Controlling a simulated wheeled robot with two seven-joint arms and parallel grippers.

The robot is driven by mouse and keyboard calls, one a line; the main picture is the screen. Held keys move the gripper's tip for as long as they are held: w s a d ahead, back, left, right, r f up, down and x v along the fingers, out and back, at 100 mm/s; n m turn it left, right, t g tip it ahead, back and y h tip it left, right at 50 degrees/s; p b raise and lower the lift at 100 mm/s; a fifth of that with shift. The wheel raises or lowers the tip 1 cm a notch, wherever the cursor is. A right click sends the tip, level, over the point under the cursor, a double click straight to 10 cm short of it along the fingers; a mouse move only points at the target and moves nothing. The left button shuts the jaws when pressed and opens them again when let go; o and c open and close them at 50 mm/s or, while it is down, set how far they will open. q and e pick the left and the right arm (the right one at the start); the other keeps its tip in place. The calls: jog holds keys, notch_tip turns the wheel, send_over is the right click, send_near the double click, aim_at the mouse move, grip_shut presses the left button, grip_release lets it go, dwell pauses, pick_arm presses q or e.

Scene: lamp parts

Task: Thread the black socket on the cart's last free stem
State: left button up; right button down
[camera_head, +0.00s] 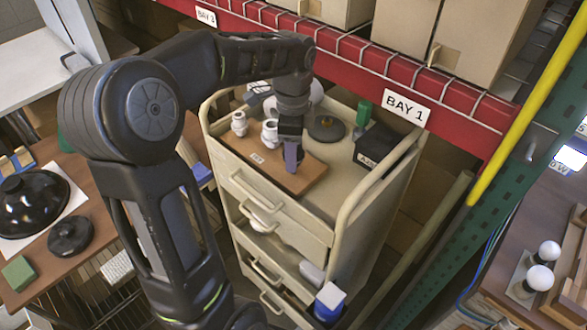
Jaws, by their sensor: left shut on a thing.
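A brown board (285,183) lies on the top of a beige cart (325,200). Two white sockets (239,124) stand upright at the board's left and back part. My left gripper (291,160) points down over the middle of the board, right of the nearer white socket (270,133). It is shut on a small dark thing, probably the black socket, which the fingers mostly hide. I cannot tell whether that thing touches the board or a stem. The free stem is not visible. My right gripper is not in view.
A round dark disc (327,129), a black box (376,146) and a green item (364,112) stand on the cart top. The cart's raised rail (370,195) borders its right side. A red shelf beam (440,100) runs behind. A table (62,245) with black lamp parts is at left.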

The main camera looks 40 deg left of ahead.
pick_arm(q)
jog(key=shift+f+b, duration=0.55)
jog(key=shift+f, duration=0.45)
dwell(1.2)
jog(key=o, duration=0.8)
grip_shut()
jog(key=shift+s+f, duration=0.15)
jog(key=shift+f, duration=0.05)
jog(key=shift+d, duration=0.1)
jog(key=m+p, duration=0.1)
jog(key=m, duration=0.2)
jog(key=shift+m, duration=0.4)
jog(key=m, duration=0.3)
jog(key=shift+f, duration=0.15)
